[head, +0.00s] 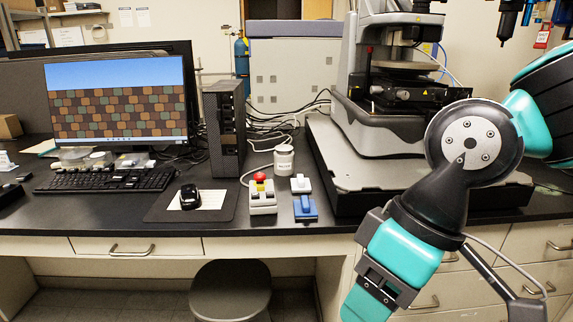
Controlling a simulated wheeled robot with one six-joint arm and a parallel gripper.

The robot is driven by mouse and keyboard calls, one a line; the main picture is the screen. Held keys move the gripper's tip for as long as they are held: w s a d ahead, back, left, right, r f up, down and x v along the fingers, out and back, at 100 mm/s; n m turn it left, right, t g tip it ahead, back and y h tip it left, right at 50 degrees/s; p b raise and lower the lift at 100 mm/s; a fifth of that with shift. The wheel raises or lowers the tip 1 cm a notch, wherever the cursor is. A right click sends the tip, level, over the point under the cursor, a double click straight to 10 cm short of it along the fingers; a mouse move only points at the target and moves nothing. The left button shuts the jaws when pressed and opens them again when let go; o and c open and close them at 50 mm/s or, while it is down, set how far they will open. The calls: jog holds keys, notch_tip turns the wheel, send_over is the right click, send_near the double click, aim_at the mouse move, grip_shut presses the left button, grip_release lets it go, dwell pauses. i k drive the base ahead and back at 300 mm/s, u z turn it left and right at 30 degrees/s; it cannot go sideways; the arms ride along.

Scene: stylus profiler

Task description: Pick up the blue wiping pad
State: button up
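The blue wiping pad (305,209) lies on the black bench top near its front edge, right of the control box with the red button. It is a small blue block with a raised part on top. My arm comes in from the right and hangs down in front of the bench, to the right of the pad and apart from it. The arm runs out of the picture at the bottom, and my gripper's fingertips do not show.
A control box (262,196) stands close left of the pad; a small white block (300,184) and a white jar (284,158) are behind it. The profiler's base (345,165) is to the right. A mouse (190,197) lies further left. A stool (231,290) stands below the bench.

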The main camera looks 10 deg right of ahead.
aim_at(304, 209)
jog(key=z, duration=0.1)
jog(key=k, duration=0.4)
jog(key=u, duration=0.6)
jog(key=i, duration=1.2)
jog(key=z, duration=0.8)
